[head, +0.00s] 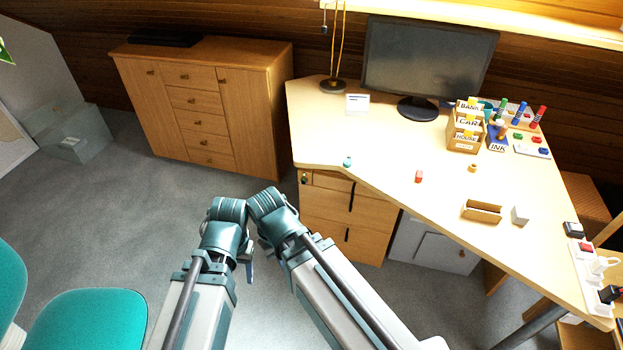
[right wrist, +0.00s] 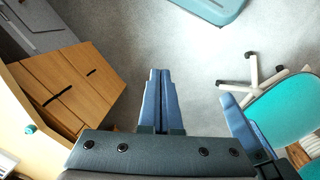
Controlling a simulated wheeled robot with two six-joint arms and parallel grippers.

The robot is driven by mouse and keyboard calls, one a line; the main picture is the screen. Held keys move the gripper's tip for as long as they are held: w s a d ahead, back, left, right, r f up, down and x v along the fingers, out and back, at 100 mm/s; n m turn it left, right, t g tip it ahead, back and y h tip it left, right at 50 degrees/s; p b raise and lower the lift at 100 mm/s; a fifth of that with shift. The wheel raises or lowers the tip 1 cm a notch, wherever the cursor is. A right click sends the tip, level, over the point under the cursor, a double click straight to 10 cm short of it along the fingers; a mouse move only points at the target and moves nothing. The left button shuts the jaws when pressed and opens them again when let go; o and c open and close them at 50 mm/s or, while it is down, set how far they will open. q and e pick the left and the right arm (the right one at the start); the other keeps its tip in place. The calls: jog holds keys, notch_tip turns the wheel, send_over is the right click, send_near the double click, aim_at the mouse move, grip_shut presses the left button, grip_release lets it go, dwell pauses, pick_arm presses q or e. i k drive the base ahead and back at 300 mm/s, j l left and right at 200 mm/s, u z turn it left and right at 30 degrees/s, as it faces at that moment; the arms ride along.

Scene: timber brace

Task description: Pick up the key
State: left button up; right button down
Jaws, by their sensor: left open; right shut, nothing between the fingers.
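I cannot make out a key for certain in either view. A small teal object (head: 348,161) lies near the front left edge of the desk; it also shows in the right wrist view (right wrist: 29,128), too small to name. My left gripper (head: 249,268) is partly seen between my two forearms, over the floor and apart from the desk; it is open and empty. My right gripper (right wrist: 160,75) is shut with nothing in it, above the floor in the right wrist view. In the head view its fingers are hidden.
The desk (head: 400,160) holds a monitor (head: 428,62), labelled card boxes (head: 464,138), a red block (head: 419,176), an open wooden box (head: 482,211) and a power strip (head: 590,265). A cabinet (head: 205,105) stands behind; a teal chair (head: 85,320) is at left.

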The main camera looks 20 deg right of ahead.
aim_at(348, 162)
jog(key=i+l, duration=0.65)
jog(key=l, duration=0.2)
jog(key=i+l+u, duration=0.1)
jog(key=i+l, duration=0.25)
jog(key=l, duration=0.1)
